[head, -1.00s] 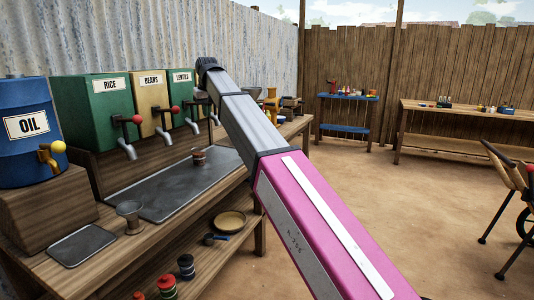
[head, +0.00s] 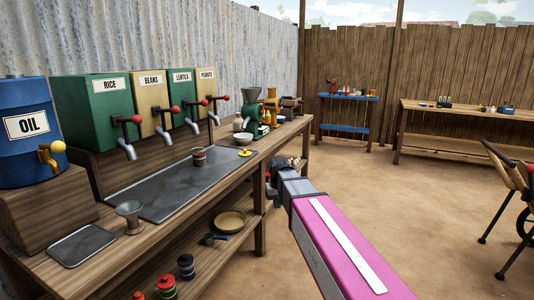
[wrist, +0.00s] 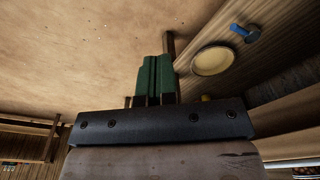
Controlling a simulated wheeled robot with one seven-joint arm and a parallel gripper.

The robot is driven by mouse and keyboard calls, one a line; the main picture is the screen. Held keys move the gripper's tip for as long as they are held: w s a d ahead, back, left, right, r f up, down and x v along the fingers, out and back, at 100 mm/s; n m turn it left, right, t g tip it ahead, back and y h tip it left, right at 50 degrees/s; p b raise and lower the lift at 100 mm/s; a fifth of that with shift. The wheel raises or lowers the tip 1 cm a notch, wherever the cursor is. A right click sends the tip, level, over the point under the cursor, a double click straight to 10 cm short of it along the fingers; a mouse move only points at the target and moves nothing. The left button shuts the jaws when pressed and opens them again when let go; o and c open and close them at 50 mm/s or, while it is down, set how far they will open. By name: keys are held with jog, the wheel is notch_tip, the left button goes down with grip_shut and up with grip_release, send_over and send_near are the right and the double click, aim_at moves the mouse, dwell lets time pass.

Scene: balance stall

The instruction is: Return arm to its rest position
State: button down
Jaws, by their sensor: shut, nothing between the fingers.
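My gripper (wrist: 157,62) shows in the wrist view as two green fingers pressed together, with nothing between them. In the head view my pink and grey arm reaches in from the lower right. Its dark wrist end is beside the right end of the stall counter (head: 75,270), below the counter top, and the fingers are hard to make out there. The arm is clear of the dispensers and appears apart from the counter.
A green grinder (head: 250,113) stands farther back. A tan plate (head: 229,221) lies on the lower shelf and shows in the wrist view (wrist: 211,61). Open dirt floor lies to the right.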

jog(key=s+d+f+m+g, duration=0.1)
jog(key=s+d+f+m, duration=0.1)
jog(key=s+d+f, duration=1.2)
jog(key=s+f, duration=0.1)
jog(key=s, duration=0.2)
jog(key=shift+s+d+f+m, duration=0.3)
jog(key=shift+s+d, duration=0.05)
